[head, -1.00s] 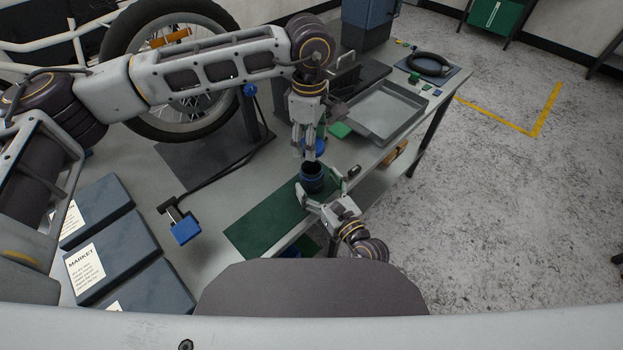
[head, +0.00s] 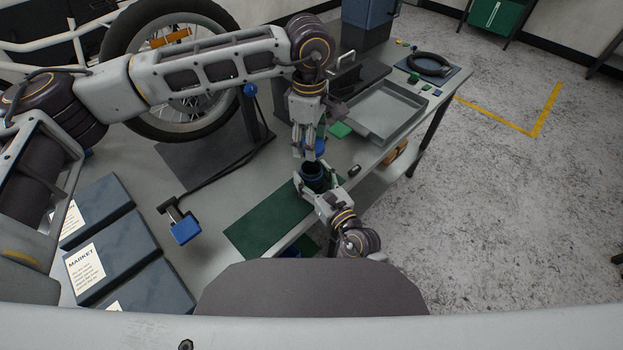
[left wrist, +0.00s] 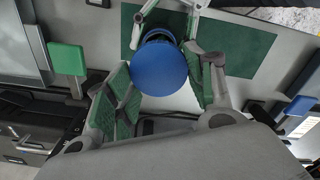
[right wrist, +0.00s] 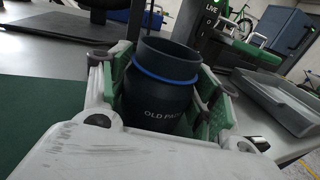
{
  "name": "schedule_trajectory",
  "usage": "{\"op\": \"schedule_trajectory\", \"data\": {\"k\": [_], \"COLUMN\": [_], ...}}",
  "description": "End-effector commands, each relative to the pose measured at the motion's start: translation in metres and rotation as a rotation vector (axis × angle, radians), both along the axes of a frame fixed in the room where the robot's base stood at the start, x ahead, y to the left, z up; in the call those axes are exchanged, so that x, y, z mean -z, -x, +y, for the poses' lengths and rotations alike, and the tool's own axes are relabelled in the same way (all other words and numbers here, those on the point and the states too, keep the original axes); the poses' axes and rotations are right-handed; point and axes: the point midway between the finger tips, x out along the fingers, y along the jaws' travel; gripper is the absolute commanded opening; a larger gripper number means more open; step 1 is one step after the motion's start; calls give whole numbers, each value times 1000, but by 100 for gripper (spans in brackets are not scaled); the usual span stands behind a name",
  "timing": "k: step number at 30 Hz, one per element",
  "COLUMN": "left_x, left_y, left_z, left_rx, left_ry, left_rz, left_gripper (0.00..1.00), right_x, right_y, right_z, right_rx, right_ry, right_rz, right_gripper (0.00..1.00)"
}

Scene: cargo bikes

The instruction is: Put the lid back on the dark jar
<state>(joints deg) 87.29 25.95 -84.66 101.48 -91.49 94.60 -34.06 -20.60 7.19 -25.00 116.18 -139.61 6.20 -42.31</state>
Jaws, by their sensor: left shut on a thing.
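The dark jar (head: 314,178) stands upright on the green mat (head: 262,222), its mouth open. In the right wrist view the jar (right wrist: 158,98) shows a blue ring below its neck and a partly hidden "OLD PA…" label. My right gripper (head: 318,188) is open around the jar, one finger on each side. My left gripper (head: 310,150) points down and is shut on the blue lid (head: 320,146), held just beyond the jar. In the left wrist view the round blue lid (left wrist: 159,69) sits between the green finger pads and covers part of the jar.
A small dark item (head: 354,170) lies near the table's edge, right of the jar. A blue clamp-like part (head: 185,231) and dark labelled boxes (head: 120,250) are at left.

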Motion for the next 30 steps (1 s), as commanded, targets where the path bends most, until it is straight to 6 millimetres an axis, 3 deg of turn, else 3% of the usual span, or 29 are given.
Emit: {"op": "schedule_trajectory", "data": {"k": [1,9,14,30], "left_x": [0,0,3,48], "left_y": [0,0,0,0], "left_z": [0,0,0,0], "left_rx": [0,0,0,0], "left_ry": [0,0,0,-2], "left_rz": [0,0,1,2], "left_gripper": [47,47,47,47], "right_x": [0,0,0,0], "right_y": [0,0,0,0], "right_z": [0,0,0,0], "right_rx": [0,0,0,0], "right_ry": [0,0,0,0], "right_rz": [0,0,0,0], "right_gripper": [50,15,14,14]}}
